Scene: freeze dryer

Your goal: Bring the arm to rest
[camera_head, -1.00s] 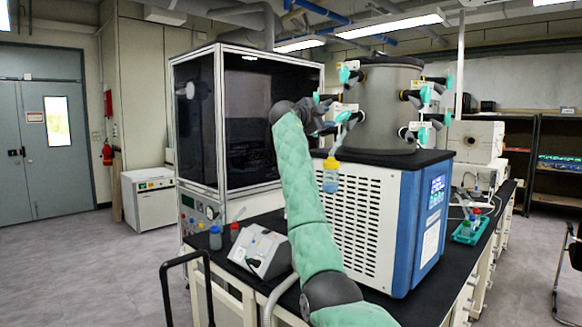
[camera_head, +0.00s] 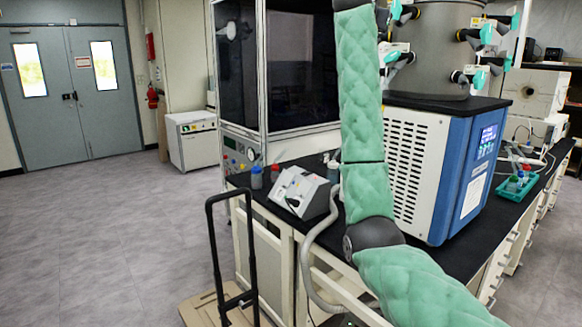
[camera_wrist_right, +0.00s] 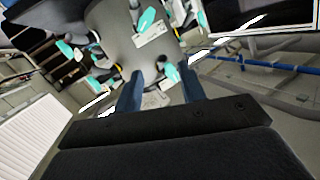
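My right arm (camera_head: 362,130) has a green padded cover. It comes in from the bottom right and stands nearly upright in front of the freeze dryer (camera_head: 440,160). Its gripper is past the top edge of the head view. In the right wrist view my right gripper (camera_wrist_right: 160,72) shows two dark fingers, apart with nothing held between them. Beyond them is the grey drum (camera_wrist_right: 112,32) with its teal-handled valves; I cannot tell the exact gap. In the head view the drum (camera_head: 440,50) is partly behind the arm. My left gripper is out of view.
A black-topped bench (camera_head: 470,235) holds a small grey device (camera_head: 303,193), a blue-capped bottle (camera_head: 256,177) and a green tray (camera_head: 516,187). A dark-windowed cabinet (camera_head: 290,70) stands behind. A cart with a black handle (camera_head: 215,240) is in front. The floor at left is clear.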

